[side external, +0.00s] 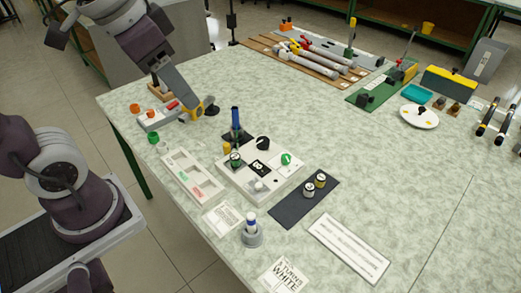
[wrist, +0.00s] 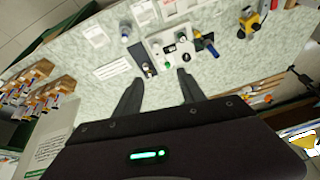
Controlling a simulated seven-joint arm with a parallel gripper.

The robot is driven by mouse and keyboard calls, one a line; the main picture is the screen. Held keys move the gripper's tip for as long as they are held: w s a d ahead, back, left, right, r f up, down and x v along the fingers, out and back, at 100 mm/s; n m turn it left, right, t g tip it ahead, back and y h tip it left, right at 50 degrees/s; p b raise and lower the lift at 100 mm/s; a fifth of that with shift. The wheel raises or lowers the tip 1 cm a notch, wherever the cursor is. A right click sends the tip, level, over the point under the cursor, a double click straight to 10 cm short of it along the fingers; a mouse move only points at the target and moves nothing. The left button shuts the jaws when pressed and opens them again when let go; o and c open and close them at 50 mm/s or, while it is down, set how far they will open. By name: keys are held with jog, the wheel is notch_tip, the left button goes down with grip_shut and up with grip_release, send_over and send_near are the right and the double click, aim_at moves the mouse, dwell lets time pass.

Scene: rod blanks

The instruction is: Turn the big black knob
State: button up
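The big black knob (side external: 263,143) sits at the back of the white control panel (side external: 228,182). It also shows in the wrist view (wrist: 188,57), small, near the panel's lower edge. A green knob (side external: 286,158) is to its right in the side view, and a pale knob (side external: 259,187) is nearer the front. My gripper (wrist: 158,88) is open and empty in the wrist view, its two dark fingers well apart. The panel lies beyond the fingertips, and no finger touches the knob.
A blue-topped upright item (side external: 235,118) stands close behind the panel's left side. A dark mat (side external: 290,210) with two small cans lies right of it. A white tray (side external: 192,175) is at left.

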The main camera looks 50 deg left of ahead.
jog(key=shift+o, duration=0.8)
jog(key=w+a+f+m+g, duration=0.1)
jog(key=w+a+f+m, duration=0.1)
jog(key=w, duration=1)
jog(key=shift+a+f+m+g, duration=0.2)
jog(key=shift+f+m+g, duration=0.1)
jog(key=shift+g, duration=0.1)
jog(key=m+g, duration=0.3)
jog(key=m, duration=0.3)
send_over(263, 140)
notch_tip(263, 140, down, 23)
jog(key=shift+s+d+f, duration=0.1)
notch_tip(263, 140, down, 9)
jog(key=shift+r, duration=0.1)
grip_shut()
